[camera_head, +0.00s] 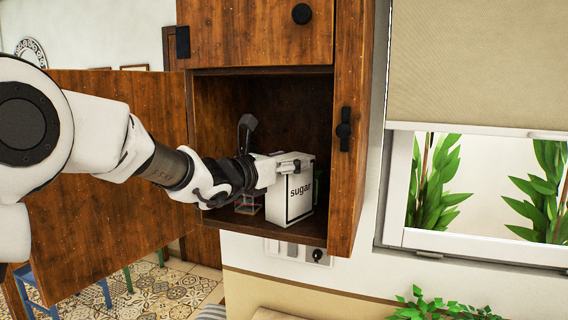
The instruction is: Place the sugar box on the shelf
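The white sugar box (298,196), marked "sugar", stands upright inside the open wooden wall cabinet, at the front of its shelf (285,231). My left gripper (287,167) reaches in from the left, with its fingers at the upper part of the box. One finger lies along the box's top edge, and the other is hard to make out, so I cannot tell whether the grip is closed. The underside of the box appears at or very near the shelf board. My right gripper is not in view.
The cabinet door (105,190) hangs open on the left, behind my arm. A small clear container (249,204) stands left of the box, and a green item (318,182) is partly hidden behind it. A window (480,190) and a plant (440,306) are at the right.

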